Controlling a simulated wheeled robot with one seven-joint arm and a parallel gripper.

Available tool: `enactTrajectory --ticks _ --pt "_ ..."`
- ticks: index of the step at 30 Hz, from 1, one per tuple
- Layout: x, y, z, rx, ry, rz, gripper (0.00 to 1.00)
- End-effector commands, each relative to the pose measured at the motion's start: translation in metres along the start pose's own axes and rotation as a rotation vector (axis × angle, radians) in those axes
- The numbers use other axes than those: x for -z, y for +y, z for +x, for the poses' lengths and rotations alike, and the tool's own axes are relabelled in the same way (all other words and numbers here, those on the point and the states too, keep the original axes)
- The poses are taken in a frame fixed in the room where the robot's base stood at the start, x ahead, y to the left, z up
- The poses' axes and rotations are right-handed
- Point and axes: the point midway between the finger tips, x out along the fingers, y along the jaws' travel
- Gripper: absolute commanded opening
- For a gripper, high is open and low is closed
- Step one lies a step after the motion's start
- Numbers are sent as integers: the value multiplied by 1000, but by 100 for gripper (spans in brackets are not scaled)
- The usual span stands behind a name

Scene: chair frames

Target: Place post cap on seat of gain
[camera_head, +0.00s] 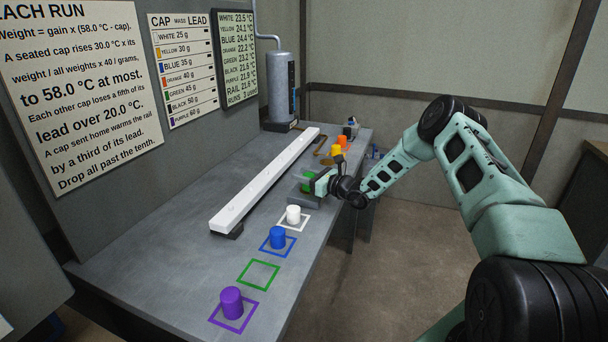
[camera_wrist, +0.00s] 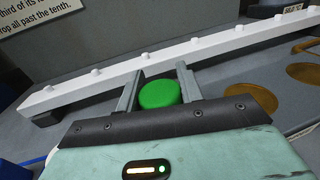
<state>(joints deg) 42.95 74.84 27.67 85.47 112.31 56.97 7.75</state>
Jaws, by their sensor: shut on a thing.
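My gripper (camera_head: 318,182) is shut on a green cap (camera_wrist: 160,94), which sits between its two fingers in the wrist view. In the head view the green cap (camera_head: 307,186) shows beside the white rail; I cannot tell whether it touches the bench. The white rail (camera_head: 265,178) carries a row of small studs, also seen in the wrist view (camera_wrist: 120,80). Brown round discs (camera_wrist: 250,98) lie on the bench right of my gripper in the wrist view. I cannot read which seat is marked gain. The green square outline (camera_head: 258,274) is empty.
White (camera_head: 293,215), blue (camera_head: 278,238) and purple (camera_head: 231,303) caps stand in matching squares. Yellow (camera_head: 336,150), orange (camera_head: 342,140) and black (camera_head: 347,131) caps stand farther back. A grey cylinder (camera_head: 281,88) stands at the back. The bench left of the rail is clear.

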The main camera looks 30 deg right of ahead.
Motion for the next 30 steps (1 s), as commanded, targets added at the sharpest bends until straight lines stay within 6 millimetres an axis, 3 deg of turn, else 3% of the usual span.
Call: enactTrajectory --ticks 12,13,15,26,30 --pt "7 0 0 0 -1 -1 14" --pt "6 0 0 0 -1 -1 45" --pt "6 0 0 0 -1 -1 58" --pt "1 0 -1 0 -1 -1 58" --pt "5 -1 -22 2 0 -1 58"
